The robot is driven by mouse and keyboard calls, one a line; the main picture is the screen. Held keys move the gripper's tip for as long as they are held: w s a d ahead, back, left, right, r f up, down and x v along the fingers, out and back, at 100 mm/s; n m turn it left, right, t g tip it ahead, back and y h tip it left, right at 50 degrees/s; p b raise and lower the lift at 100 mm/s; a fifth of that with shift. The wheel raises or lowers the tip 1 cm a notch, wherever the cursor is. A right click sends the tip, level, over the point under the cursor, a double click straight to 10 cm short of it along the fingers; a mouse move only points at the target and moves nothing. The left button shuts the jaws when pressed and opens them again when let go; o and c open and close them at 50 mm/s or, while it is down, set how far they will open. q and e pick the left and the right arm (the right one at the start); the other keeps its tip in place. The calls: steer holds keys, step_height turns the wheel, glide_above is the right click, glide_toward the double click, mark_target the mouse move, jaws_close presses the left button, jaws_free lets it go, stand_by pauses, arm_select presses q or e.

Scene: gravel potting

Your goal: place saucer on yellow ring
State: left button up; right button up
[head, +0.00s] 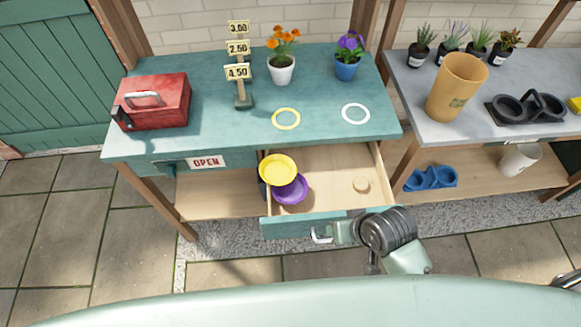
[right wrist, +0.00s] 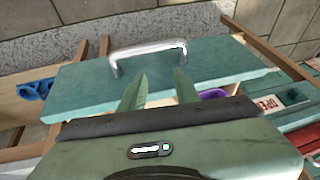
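A yellow saucer (head: 278,168) and a purple saucer (head: 291,190) lie in the left part of the open drawer (head: 330,165); the yellow one overlaps the purple one in the head view. The yellow ring (head: 286,128) lies flat and empty on the green table top. My right gripper (head: 338,232) is at the drawer front beside the metal handle (head: 320,237). In the right wrist view its two fingers (right wrist: 160,80) are apart with nothing between them, and the handle (right wrist: 148,50) is just beyond the tips. My left gripper is not in view.
A white ring (head: 355,123) lies right of the yellow one. A red toolbox (head: 155,100), price sign (head: 240,73), orange-flowered pot (head: 282,70) and blue pot (head: 346,68) stand on the table. A wooden knob-like disc (head: 361,184) is in the drawer. The front middle of the table is clear.

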steer(key=w+a+r+m+y, duration=0.2)
steer(key=w+a+r+m, duration=0.1)
steer(key=w+a, duration=0.45)
steer(key=m+y, duration=0.1)
steer(key=m, duration=0.4)
glide_toward(294, 176)
steer(key=shift+w+a+f+p, duration=0.15)
steer(key=shift+a+f+p, duration=0.2)
steer(key=shift+f, duration=0.15)
steer(key=shift+x, duration=1.1)
steer(key=p+x, duration=0.1)
steer(key=x, duration=0.3)
steer(key=shift+w+a+f, duration=0.25)
steer(key=shift+f, duration=0.35)
jaws_close()
